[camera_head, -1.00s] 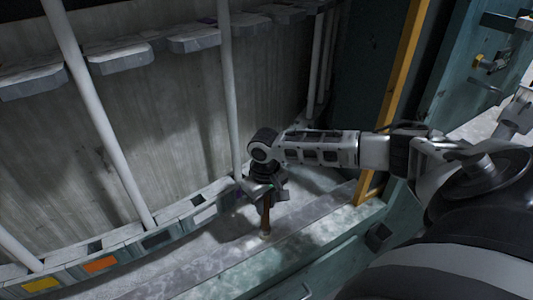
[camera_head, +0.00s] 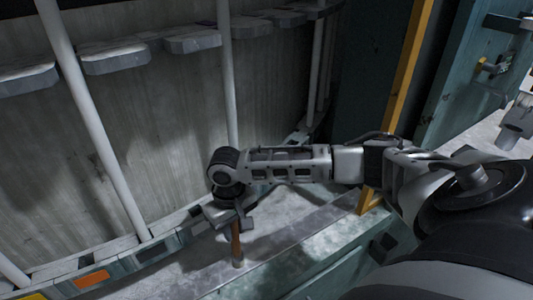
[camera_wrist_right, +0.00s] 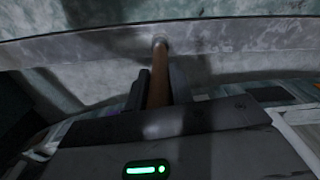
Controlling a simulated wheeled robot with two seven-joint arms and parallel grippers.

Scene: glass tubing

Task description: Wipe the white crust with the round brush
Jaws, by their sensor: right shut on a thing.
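My right gripper (camera_head: 235,210) reaches in from the right and is shut on the round brush (camera_head: 236,245). The brush has a brown handle and a pale round end, and points down at the ledge (camera_head: 285,240). The brush handle also shows in the right wrist view (camera_wrist_right: 158,85), running away from the jaws to the pale surface. Its end is at or just above the ledge; I cannot tell if it touches. Whitish, mottled patches that look like the white crust (camera_head: 325,213) lie on the ledge, partly in shadow. My left gripper is out of view.
White upright tubes (camera_head: 95,130) stand along the grey back wall (camera_head: 160,115), with grey brackets (camera_head: 115,58) above. A row of small blocks with an orange label (camera_head: 92,279) runs along the wall's foot. A yellow post (camera_head: 408,70) stands right of centre.

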